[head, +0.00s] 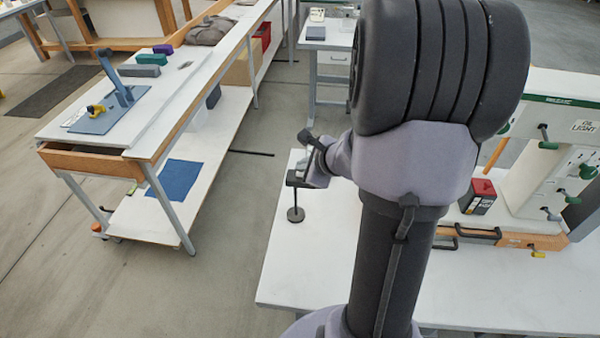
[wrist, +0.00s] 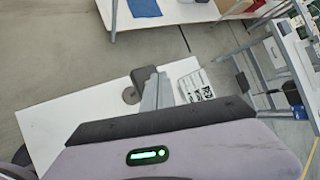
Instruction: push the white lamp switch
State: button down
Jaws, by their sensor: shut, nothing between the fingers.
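My gripper (head: 314,166) is at the left side of my arm in the head view, over the white table on the right. Its grey fingers (wrist: 158,84) are together in the wrist view, with nothing visible between them. A dark stand with a round base (head: 295,214), perhaps the lamp, stands upright on that table just below and left of my gripper. Its dark block-like top (wrist: 143,75) shows close beside my fingertips in the wrist view. I cannot tell whether they touch. I cannot make out a white switch in either view.
The white table (head: 285,270) is bare at its front left. A white panel with green knobs (head: 545,195) and a red-topped dark box (head: 480,195) stand at the right. A long workbench (head: 70,130) stands left across the aisle.

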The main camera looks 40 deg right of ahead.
jog(key=shift+f+b, duration=0.35)
jog(key=shift+f, duration=0.05)
jog(key=shift+r+p, duration=0.35)
jog(key=shift+r, duration=0.15)
notch_tip(320, 180, up, 6)
jog(key=p, duration=0.5)
jog(key=shift+r, duration=0.15)
